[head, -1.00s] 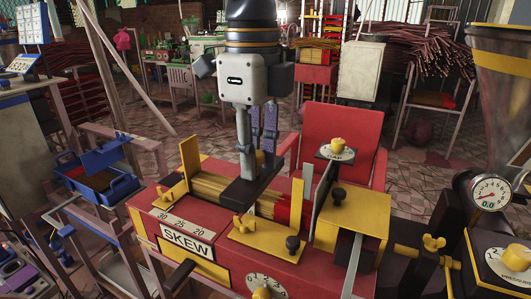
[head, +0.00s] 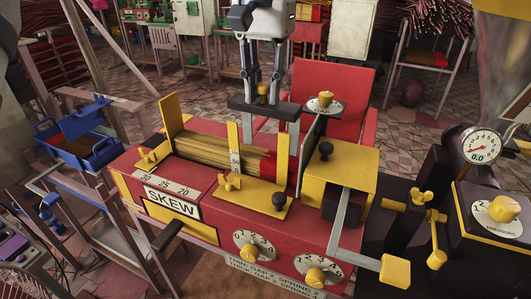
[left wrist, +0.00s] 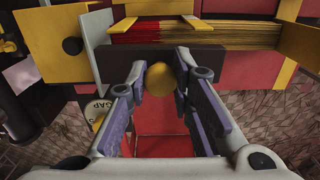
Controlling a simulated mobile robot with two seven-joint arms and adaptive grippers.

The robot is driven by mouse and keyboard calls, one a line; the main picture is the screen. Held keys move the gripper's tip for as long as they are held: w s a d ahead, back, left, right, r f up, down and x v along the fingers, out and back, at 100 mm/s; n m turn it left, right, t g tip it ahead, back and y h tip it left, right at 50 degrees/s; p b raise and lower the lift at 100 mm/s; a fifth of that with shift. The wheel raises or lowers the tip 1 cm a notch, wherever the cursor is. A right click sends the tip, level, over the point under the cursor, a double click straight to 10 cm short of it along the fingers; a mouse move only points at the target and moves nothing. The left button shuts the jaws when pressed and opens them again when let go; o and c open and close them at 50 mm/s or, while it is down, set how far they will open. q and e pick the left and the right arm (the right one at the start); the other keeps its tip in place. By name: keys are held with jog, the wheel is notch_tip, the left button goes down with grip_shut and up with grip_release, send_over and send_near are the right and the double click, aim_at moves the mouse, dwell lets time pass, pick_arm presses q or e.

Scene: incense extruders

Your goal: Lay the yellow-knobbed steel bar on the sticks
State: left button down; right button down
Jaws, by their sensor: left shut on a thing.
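My left gripper (head: 262,88) is shut on the yellow knob (head: 263,92) of the dark steel bar (head: 258,106). The bar appears raised and roughly level, behind the stick trough in the head view. The straw-coloured sticks (head: 205,148) with red ends (head: 268,166) lie in the trough on the red machine. In the left wrist view, the knob (left wrist: 161,78) is between the fingertips, and the bar (left wrist: 155,57) lies across the view, hiding the lower part of the sticks (left wrist: 240,37). My right gripper is not in view.
Yellow upright plates (head: 170,116) stand along the trough, another (head: 233,148) at its middle. A dark panel (head: 311,140) and yellow platform (head: 350,178) stand to the right. The red chair-like panel (head: 335,95) is behind. A blue tray (head: 90,142) is on the left.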

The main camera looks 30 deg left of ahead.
pick_arm(q)
notch_tip(320, 180, down, 10)
jog(key=shift+r, duration=0.15)
dwell(0.3)
jog(key=c, duration=1.4)
grip_release()
notch_tip(320, 180, up, 12)
jog(key=shift+f, duration=0.1)
